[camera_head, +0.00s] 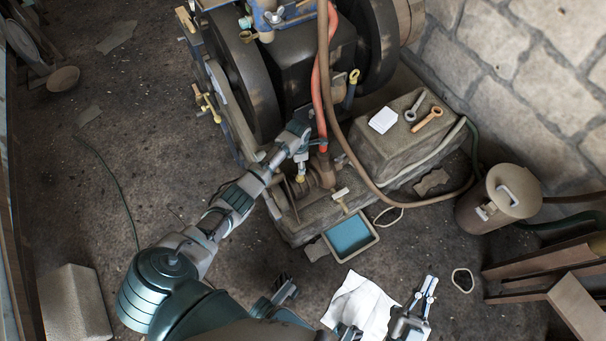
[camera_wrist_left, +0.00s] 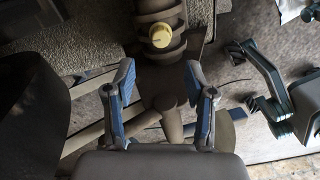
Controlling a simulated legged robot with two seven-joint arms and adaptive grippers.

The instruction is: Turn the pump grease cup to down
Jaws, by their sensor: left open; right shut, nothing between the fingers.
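The pump grease cup is a small pale-yellow knob (camera_wrist_left: 160,35) on a ribbed pump body in the left wrist view. It also shows as a small yellow spot (camera_head: 300,178) in the head view. Which way it is turned is too small to tell. My left gripper (camera_wrist_left: 160,72) is open, its blue-padded fingers pointing toward the cup, with the cup beyond the fingertips and nothing between them. In the head view my left gripper (camera_head: 303,160) is over the pump and partly hidden by its own wrist. My right gripper (camera_head: 430,287) is shut and empty, over the floor at lower right.
The engine with its wheels (camera_head: 245,90) and a red hose (camera_head: 326,85) stands behind the pump. A blue-filled tray (camera_head: 372,243), a white cloth (camera_head: 360,302) and a lidded can (camera_head: 470,212) are to the right. A stone block (camera_head: 375,150) carries tools. The left floor is mostly clear.

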